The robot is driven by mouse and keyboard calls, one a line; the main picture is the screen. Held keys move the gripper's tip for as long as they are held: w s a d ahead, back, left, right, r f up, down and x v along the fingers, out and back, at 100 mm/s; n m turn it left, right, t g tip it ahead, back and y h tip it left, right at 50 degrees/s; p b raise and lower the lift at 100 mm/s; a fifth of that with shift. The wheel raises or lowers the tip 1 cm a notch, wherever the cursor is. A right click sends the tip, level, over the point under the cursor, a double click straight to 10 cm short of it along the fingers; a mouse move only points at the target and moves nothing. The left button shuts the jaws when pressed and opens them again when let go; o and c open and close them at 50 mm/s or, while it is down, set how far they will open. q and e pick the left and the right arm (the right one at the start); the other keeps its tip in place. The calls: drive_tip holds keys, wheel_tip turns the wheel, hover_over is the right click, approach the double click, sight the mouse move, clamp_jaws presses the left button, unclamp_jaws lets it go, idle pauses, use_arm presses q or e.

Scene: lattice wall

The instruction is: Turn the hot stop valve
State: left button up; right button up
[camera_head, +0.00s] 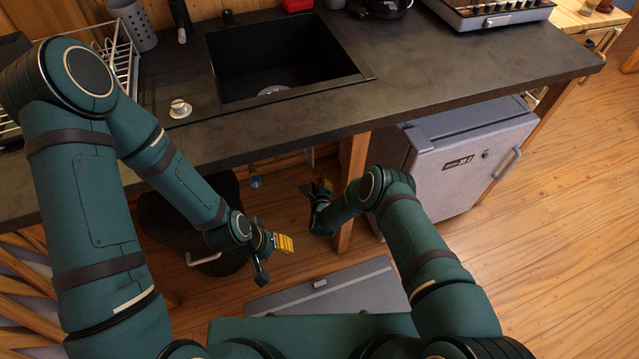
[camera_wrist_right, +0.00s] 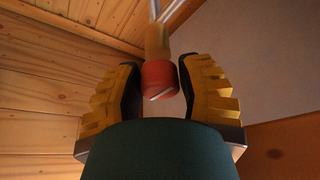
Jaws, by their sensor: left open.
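The hot stop valve shows in the right wrist view as a red knob (camera_wrist_right: 160,77) below a brass-coloured stem and pipe. My right gripper (camera_wrist_right: 159,85) has its yellow, dark-padded fingers on either side of the knob. They are very close to it; I cannot tell whether both pads touch. In the head view my right gripper (camera_head: 319,190) is under the counter, left of the wooden leg, and largely hides the knob. My left gripper (camera_head: 277,258) is open and empty, low in front of the dark bin. A blue valve knob (camera_head: 255,182) hangs under the counter, left of my right gripper.
The dark counter (camera_head: 440,80) with its black sink (camera_head: 270,58) overhangs the valves. A wooden leg (camera_head: 351,180) stands close beside my right gripper. A grey fridge (camera_head: 465,150) is at the right, a dark bin (camera_head: 185,225) at the left. A grey case (camera_head: 335,293) lies on the floor.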

clamp_jaws()
drive_tip(key=m+g+y, duration=0.1)
drive_tip(key=m, duration=0.1)
drive_tip(key=shift+d+m, duration=0.15)
drive_tip(key=shift+m, duration=0.15)
drive_tip(key=shift+m+g+y, duration=0.3)
drive_tip(key=shift+m+y, duration=0.4)
drive_tip(key=shift+m, duration=0.4)
drive_tip(key=o, duration=0.7)
unclamp_jaws()
